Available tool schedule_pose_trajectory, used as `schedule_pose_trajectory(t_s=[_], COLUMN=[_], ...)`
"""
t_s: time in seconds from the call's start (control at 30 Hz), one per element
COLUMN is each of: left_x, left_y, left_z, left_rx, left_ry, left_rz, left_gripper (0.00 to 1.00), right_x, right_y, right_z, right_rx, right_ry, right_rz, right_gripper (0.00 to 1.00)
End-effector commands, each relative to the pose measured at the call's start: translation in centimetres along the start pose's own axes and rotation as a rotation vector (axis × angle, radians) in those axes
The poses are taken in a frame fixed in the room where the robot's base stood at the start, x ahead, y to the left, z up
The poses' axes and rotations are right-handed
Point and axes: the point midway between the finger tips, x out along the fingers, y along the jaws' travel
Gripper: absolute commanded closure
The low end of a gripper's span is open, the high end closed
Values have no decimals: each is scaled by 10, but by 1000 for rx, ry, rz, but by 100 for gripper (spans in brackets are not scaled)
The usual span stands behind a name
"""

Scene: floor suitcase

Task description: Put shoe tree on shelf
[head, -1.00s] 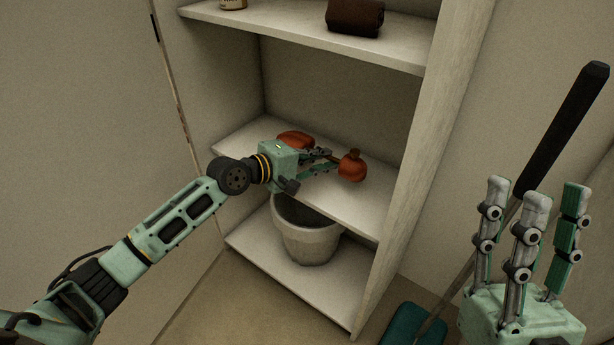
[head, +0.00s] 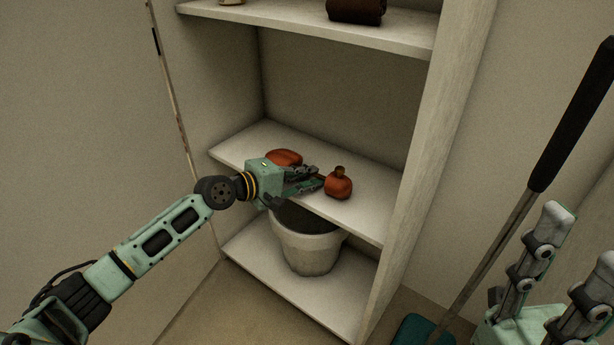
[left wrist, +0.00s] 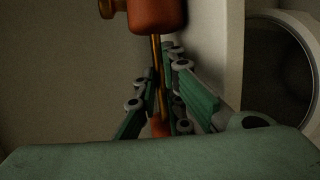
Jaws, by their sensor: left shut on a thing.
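The shoe tree has a rounded orange-brown toe part (head: 285,157) and a knobbed heel part (head: 338,187), joined by a thin rod. My left gripper (head: 318,181) is shut on the rod between the two parts, over the front of the middle shelf (head: 365,215). Whether the shoe tree touches the shelf board I cannot tell. In the left wrist view the heel part (left wrist: 157,15) and the brassy rod (left wrist: 156,60) show between the fingers. My right gripper (head: 565,265) is at the lower right, fingers spread and empty, partly cut off.
A pale bucket-like pot (head: 312,250) stands on the bottom shelf, below my left gripper. A dark brown rolled item (head: 356,10) lies on the upper shelf. A long-handled tool (head: 572,120) with a teal head leans at the right. The right part of the middle shelf is clear.

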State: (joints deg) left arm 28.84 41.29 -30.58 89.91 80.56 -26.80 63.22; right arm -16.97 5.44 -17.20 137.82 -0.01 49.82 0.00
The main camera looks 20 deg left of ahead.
Motion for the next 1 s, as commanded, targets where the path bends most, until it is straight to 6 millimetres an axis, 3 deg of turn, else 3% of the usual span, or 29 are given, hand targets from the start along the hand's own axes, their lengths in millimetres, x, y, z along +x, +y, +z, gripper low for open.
schedule_pose_trajectory(t_s=[0.1,0.13,0.2,0.57,0.7,0.8,1.0], left_x=[1,1,1,-2,-22,-44,-85], left_y=[-3,-3,-3,1,1,0,0], left_z=[0,0,0,0,-1,0,0], left_rx=[0,0,0,0,0,-1,0], left_ry=[0,0,0,0,2,2,1], left_rz=[2,0,-1,-1,-3,-4,-5], left_gripper=[100,89,84,84,84,84,84], right_x=[0,1,1,4,6,-2,7], right_y=[0,0,0,0,0,0,0], right_z=[0,0,0,-1,-3,-2,-4], right_rx=[-1,-1,-1,0,1,4,3], right_ry=[4,5,5,7,1,-39,-30], right_rz=[-2,-3,-3,-3,3,15,12], right_gripper=[60,60,60,60,60,60,60])
